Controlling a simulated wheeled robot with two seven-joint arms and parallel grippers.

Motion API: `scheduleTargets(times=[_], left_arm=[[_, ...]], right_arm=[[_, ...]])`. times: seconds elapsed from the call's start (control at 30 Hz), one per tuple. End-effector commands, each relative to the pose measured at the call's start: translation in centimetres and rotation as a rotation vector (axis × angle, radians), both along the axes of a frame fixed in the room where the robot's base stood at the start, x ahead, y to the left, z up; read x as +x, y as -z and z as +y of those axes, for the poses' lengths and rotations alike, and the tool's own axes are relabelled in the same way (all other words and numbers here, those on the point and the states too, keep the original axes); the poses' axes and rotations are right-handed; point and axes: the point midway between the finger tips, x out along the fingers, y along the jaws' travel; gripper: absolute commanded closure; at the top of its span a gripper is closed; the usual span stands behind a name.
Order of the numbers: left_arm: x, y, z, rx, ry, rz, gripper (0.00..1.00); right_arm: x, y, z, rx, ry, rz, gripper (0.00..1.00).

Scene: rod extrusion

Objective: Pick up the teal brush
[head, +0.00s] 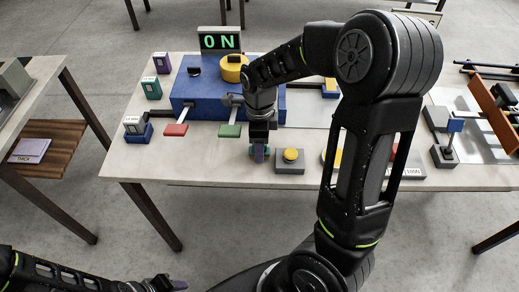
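A small teal piece (252,152), probably the teal brush, shows at the table's front edge, left of a grey box with a yellow button. My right gripper (261,150) points down right at it. Its purple-tipped finger overlaps the teal piece, and most of that piece is hidden behind the gripper. Whether the fingers have closed on it cannot be told. My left gripper (165,284) is low at the bottom edge of the view, away from the table, with its finger gap not clear.
A blue machine (205,85) with a green "ON" display (220,41) stands behind. A red pad (175,129) and a green pad (230,131) lie left of my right gripper. The yellow button (291,155) is close on its right. A labelled teal box (151,88) stands farther left.

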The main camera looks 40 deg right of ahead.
Motion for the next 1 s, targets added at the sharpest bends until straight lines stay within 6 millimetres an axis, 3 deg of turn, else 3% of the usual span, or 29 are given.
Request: scheduleTargets(times=[0.5,1.0], left_arm=[[0.0,0.0,0.0,0.0,0.0,0.0,0.64],[0.0,0.0,0.0,0.0,0.0,0.0,0.64]], right_arm=[[0.01,-0.06,0.01,0.001,0.001,-0.001,0.47],[0.01,-0.06,0.01,0.001,0.001,-0.001,0.87]])
